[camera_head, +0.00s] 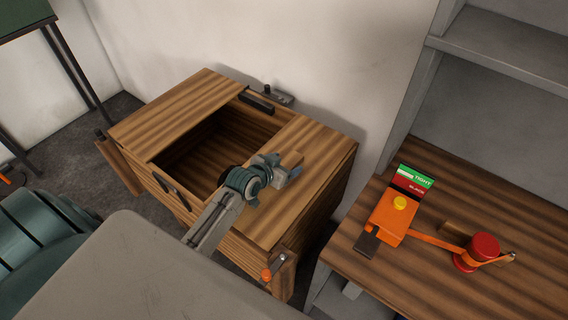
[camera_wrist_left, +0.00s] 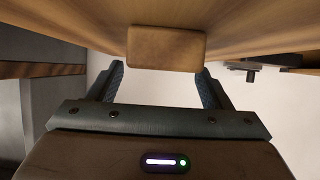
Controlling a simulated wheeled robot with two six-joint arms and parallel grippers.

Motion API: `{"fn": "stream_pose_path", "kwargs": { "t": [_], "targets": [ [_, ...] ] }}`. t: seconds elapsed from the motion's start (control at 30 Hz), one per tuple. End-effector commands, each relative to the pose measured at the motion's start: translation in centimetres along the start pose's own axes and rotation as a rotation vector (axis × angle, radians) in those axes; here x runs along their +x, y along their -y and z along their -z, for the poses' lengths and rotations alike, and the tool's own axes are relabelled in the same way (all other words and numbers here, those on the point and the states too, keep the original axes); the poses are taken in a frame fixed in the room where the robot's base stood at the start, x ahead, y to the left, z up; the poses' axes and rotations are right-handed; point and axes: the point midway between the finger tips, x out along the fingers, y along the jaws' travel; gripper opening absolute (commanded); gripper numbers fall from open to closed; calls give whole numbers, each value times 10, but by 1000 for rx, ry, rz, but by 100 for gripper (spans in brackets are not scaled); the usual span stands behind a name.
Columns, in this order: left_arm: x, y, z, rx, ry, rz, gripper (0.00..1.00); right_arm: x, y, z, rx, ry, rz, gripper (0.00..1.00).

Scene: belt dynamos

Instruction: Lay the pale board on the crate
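The wooden crate (camera_head: 215,88) stands against the wall with a dark rectangular opening in its top. A lighter wooden panel (camera_head: 325,150) covers the right part of its top; I cannot tell whether this is the separate pale board. A small wooden block (camera_head: 292,158) sticks up from it. My left gripper (camera_head: 283,169) is over this panel at the block. In the left wrist view the block (camera_wrist_left: 166,48) is in front of and between the two spread fingers, below a broad wooden surface (camera_wrist_left: 230,30). No firm grip on it shows. My right gripper is not in view.
A dark latch (camera_head: 257,103) sits at the crate's back edge.

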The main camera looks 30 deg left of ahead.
Motion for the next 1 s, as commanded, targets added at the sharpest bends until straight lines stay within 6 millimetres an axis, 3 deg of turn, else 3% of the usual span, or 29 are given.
{"fn": "stream_pose_path", "kwargs": {
  "t": [0.33, 0.7, 1.0],
  "targets": [
    [-9, 1, -4, 2, 6, 1, 72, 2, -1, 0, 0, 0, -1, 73],
    [-79, 0, -3, 5, 3, 0, 72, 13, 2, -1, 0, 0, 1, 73],
    [-108, 0, -1, 1, 1, 0, 72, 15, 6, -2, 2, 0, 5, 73]
  ]
}}
